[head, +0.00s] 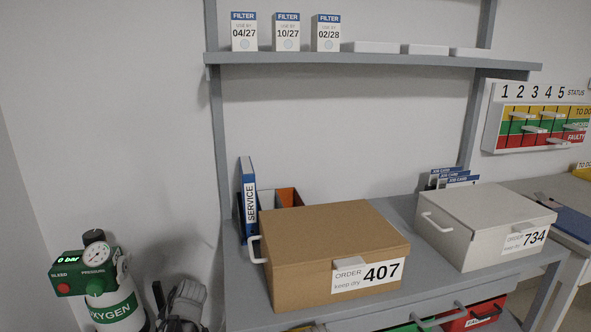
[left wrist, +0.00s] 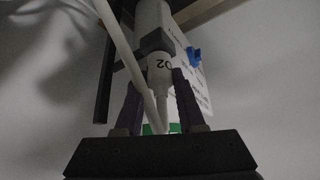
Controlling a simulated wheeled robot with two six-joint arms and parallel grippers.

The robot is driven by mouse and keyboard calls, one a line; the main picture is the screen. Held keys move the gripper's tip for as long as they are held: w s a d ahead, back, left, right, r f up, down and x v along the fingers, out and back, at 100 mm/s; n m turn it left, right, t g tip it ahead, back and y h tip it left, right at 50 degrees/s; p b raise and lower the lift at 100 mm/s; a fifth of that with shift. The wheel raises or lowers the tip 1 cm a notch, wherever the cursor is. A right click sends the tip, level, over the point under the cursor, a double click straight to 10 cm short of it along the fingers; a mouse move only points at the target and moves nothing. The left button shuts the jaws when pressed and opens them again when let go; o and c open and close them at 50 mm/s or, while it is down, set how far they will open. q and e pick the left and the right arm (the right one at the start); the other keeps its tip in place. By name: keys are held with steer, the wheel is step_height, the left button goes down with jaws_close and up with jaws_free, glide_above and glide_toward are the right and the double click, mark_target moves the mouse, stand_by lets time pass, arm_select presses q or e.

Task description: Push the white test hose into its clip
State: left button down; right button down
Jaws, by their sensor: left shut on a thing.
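In the left wrist view my left gripper (left wrist: 157,82) is shut on a white round piece (left wrist: 160,62) marked O2, with one dark finger on each side. A dark collar (left wrist: 156,42) sits around the white tube just above it. A white hose (left wrist: 122,45) runs down from the upper left, in front of the left finger, towards the bottom of the held piece. I cannot tell whether the hose joins it. A small blue part (left wrist: 194,54), perhaps a clip, shows to the right, apart from the hose. My right gripper is in neither view.
In the head view a green and white oxygen cylinder (head: 112,305) with a gauge (head: 96,254) stands at lower left. A bench (head: 232,290) holds a brown box (head: 300,250) marked 407 and a grey box (head: 470,230) marked 734. A shelf (head: 370,58) hangs above.

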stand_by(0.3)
arm_select(q)
steer(key=shift+c, duration=2.2)
jaws_free()
